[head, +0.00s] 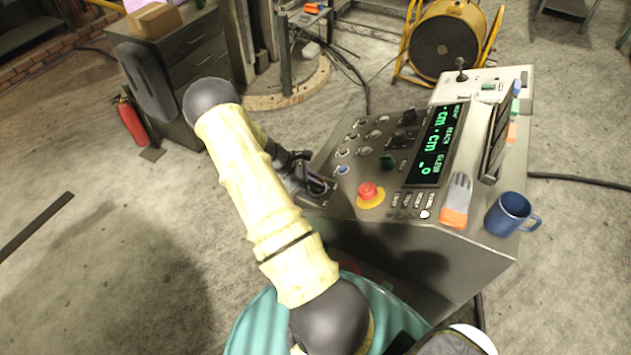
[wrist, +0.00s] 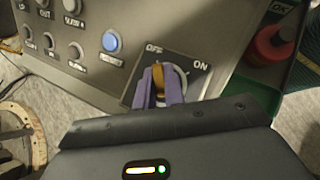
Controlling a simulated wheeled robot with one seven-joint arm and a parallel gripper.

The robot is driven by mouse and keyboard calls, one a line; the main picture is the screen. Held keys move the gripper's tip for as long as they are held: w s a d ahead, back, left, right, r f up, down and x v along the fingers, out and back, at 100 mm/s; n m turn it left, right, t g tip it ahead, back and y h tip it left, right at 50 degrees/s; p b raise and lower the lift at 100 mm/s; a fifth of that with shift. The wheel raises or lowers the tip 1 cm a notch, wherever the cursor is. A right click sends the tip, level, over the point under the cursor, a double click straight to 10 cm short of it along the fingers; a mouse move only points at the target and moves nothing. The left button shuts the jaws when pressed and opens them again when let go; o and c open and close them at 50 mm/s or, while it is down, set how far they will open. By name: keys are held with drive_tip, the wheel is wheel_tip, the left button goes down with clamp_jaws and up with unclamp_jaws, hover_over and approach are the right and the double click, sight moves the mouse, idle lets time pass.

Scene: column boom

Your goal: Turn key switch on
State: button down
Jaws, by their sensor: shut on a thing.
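The key switch (wrist: 181,78) sits on a dark plate marked OFF and ON at the corner of the control console (head: 327,221). Its brass-coloured key (wrist: 158,80) points up toward the OFF side in the wrist view. My gripper (wrist: 167,90) has its purple fingers on either side of the key and is shut on it. In the head view my gripper (head: 312,186) is at the console's near left corner, and my arm partly hides the switch there.
A blue button (wrist: 111,42) is left of the switch plate. A red emergency stop (head: 368,191) stands up from the panel to the right.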

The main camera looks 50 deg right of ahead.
drive_tip(key=m+g+y+b, duration=0.1)
drive_tip(key=m, duration=0.1)
drive_tip(key=m+y+b, duration=0.1)
drive_tip(key=m+b, duration=0.1)
drive_tip(key=shift+w+d+f+g, duration=0.1)
drive_tip(key=shift+w+f+g, duration=0.1)
drive_tip(key=shift+g, duration=0.2)
drive_tip(key=m+g+y+b, duration=0.1)
drive_tip(key=m+y+b, duration=0.1)
drive_tip(key=m+y, duration=0.1)
drive_tip(key=shift+d+m, duration=0.1)
drive_tip(key=shift+m, duration=0.3)
drive_tip(key=m+y+b, duration=0.2)
drive_tip(key=m+y, duration=0.1)
drive_tip(key=m, duration=0.1)
drive_tip(key=shift+d+r+y+b, duration=0.1)
drive_tip(key=shift+y+b, duration=0.2)
drive_tip(key=shift+b, duration=0.1)
drive_tip(key=shift+r+m+t+y+b, duration=0.1)
drive_tip(key=shift+m+t+y+b, duration=0.25)
drive_tip(key=shift+m+y, duration=0.75)
drive_tip(key=shift+m, duration=0.4)
drive_tip(key=shift+s, duration=0.1)
drive_tip(key=c, duration=1.5)
unclamp_jaws()
